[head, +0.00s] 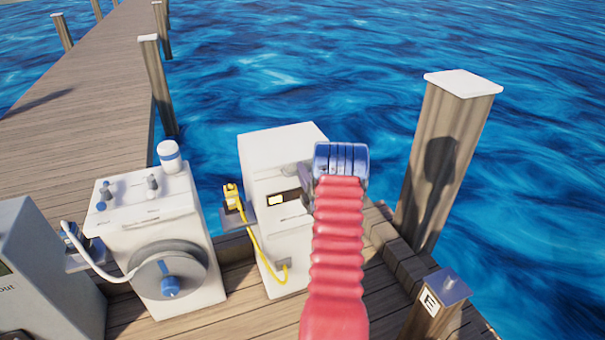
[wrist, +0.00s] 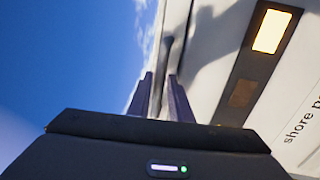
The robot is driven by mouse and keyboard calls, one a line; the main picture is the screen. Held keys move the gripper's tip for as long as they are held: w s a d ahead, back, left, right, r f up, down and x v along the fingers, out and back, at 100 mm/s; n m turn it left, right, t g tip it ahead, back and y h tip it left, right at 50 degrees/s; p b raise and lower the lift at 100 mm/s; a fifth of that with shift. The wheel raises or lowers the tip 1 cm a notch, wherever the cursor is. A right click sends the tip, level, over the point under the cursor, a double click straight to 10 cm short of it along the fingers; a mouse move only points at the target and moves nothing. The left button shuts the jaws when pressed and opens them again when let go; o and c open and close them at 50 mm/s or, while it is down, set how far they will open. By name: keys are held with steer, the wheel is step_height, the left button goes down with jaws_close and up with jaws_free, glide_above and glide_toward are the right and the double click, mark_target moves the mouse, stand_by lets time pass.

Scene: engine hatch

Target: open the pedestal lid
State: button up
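The white pedestal (head: 278,150) stands at the dock edge, with a lit yellow panel (head: 276,199) on its front. I see no opening at its top, but the lid's outline is hard to make out and my arm covers its right part. My gripper's fingers (wrist: 161,95) show in the wrist view, apart with a gap between them, close to the pedestal's pale face (wrist: 212,75). A thin dark bar (wrist: 166,50) shows just beyond the fingertips; I cannot tell if they touch it.
A yellow plug and cable (head: 233,197) hang on the pedestal's left side. A white unit (head: 150,215) with a hose reel stands left of it. A tall wooden post (head: 445,150) and a short post marked E (head: 437,300) stand right. Water lies behind.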

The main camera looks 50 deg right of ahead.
steer(key=shift+c, duration=0.2)
jaws_close()
